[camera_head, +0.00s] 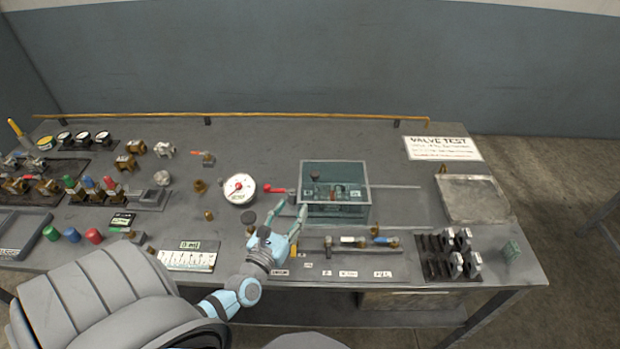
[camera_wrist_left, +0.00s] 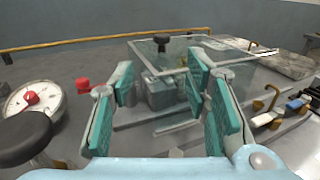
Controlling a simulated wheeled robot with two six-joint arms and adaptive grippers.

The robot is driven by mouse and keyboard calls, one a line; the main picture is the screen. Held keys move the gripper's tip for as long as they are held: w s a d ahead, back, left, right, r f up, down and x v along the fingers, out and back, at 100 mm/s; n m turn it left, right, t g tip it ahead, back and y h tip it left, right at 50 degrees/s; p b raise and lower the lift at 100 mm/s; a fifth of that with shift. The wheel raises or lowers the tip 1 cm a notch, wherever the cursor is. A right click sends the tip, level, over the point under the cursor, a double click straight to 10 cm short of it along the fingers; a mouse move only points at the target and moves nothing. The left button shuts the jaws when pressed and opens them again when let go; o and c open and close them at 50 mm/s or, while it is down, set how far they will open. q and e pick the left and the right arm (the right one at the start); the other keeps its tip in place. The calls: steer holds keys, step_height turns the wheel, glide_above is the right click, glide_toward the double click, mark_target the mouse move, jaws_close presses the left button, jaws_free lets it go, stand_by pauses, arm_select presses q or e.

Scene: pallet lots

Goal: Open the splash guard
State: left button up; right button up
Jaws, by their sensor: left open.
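The splash guard (camera_head: 336,212) is a clear, greenish box-like cover near the middle of the bench, over a fixture with small fittings. It looks closed over them. It also shows in the left wrist view (camera_wrist_left: 215,62) beyond my fingers. I cannot tell whether a fingertip touches the guard. My right gripper is not in view.
A red-handled lever (camera_head: 276,189) and a round white gauge (camera_head: 239,189) lie just left of the guard. Thin rails (camera_head: 395,186) run right of it over clear bench. Tubes with coloured parts (camera_head: 352,241) lie in front, and a grey tray (camera_head: 476,199) is at right.

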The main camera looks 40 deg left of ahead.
mark_target(313, 177)
arm_select(q)
steer(key=b+x, duration=0.1)
steer(key=x, duration=1.1)
steer(key=shift+d+f+b, duration=0.1)
steer(key=shift+b, duration=0.3)
steer(key=shift+w, duration=0.5)
steer(key=shift+c, duration=0.4)
jaws_close()
